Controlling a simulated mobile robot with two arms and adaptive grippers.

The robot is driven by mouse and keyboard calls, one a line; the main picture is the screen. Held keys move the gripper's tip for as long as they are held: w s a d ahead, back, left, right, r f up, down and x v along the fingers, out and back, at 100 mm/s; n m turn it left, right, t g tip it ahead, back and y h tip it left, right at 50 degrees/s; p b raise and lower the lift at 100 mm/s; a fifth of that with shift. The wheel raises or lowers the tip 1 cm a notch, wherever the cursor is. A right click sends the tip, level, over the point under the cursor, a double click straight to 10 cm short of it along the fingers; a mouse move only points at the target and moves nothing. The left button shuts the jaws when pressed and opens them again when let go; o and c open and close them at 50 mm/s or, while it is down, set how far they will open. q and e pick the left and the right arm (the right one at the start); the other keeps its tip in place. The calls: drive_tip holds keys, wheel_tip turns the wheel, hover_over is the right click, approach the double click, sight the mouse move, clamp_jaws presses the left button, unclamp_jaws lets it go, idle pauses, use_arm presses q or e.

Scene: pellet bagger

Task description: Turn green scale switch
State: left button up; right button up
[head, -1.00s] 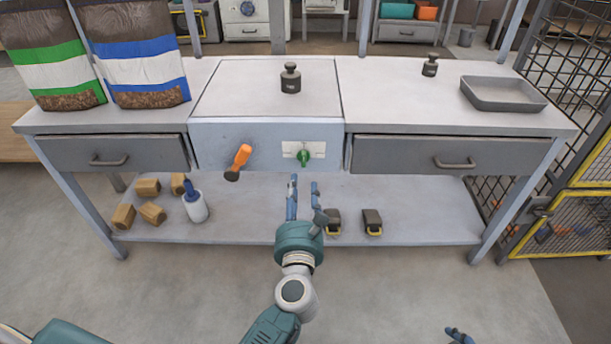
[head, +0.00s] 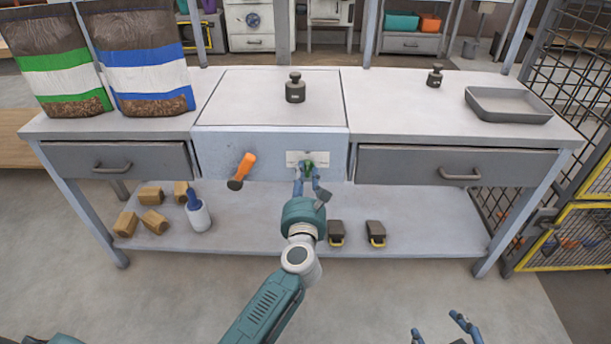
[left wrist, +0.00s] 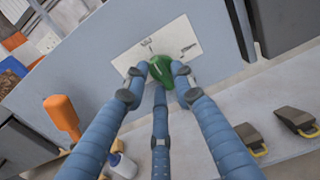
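The green scale switch (left wrist: 162,71) sits on a white label plate (left wrist: 150,45) on the front of the grey scale box (head: 222,150). In the head view the switch (head: 309,167) is partly covered by my left gripper (head: 307,168). In the left wrist view, my left gripper's fingertips (left wrist: 160,72) press in on both sides of the switch, with a third finger below it. The switch's tapered end points down and to the right there. My right gripper (head: 437,325) is low at the right, fingers apart and empty, away from the bench.
An orange-handled lever (head: 242,170) sticks out left of the switch. A dark weight (head: 295,88) stands on the scale box. Drawers (head: 118,160) flank it.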

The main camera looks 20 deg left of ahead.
use_arm(q)
clamp_jaws()
drive_tip(key=shift+r+m+p, duration=0.2)
drive_tip(key=shift+m+p, duration=1.3)
drive_tip(key=shift+m, duration=0.1)
drive_tip(key=shift+r+m+p, duration=0.1)
drive_tip(key=shift+m+p, duration=0.55)
drive_tip(key=shift+m, duration=0.15)
use_arm(e)
drive_tip(key=s+d+f+g+h, duration=0.1)
drive_tip(key=s+d+f+g, duration=0.15)
drive_tip(key=s, duration=0.35)
drive_tip(key=s+d+f+g, duration=0.1)
drive_tip(key=s+g, duration=0.2)
drive_tip(key=s, duration=0.3)
use_arm(q)
drive_tip(key=shift+m, duration=0.4)
drive_tip(key=m+p, duration=0.2)
drive_tip(key=m, duration=0.1)
drive_tip(key=shift+d+m+p, duration=0.1)
drive_tip(key=shift+m+p, duration=0.2)
drive_tip(key=shift+m, duration=0.4)
use_arm(e)
drive_tip(key=s+x, duration=0.2)
drive_tip(key=x, duration=0.8)
drive_tip(key=shift+d+f+g, duration=0.15)
drive_tip(key=shift+f+g, duration=0.2)
drive_tip(key=shift+f, duration=0.15)
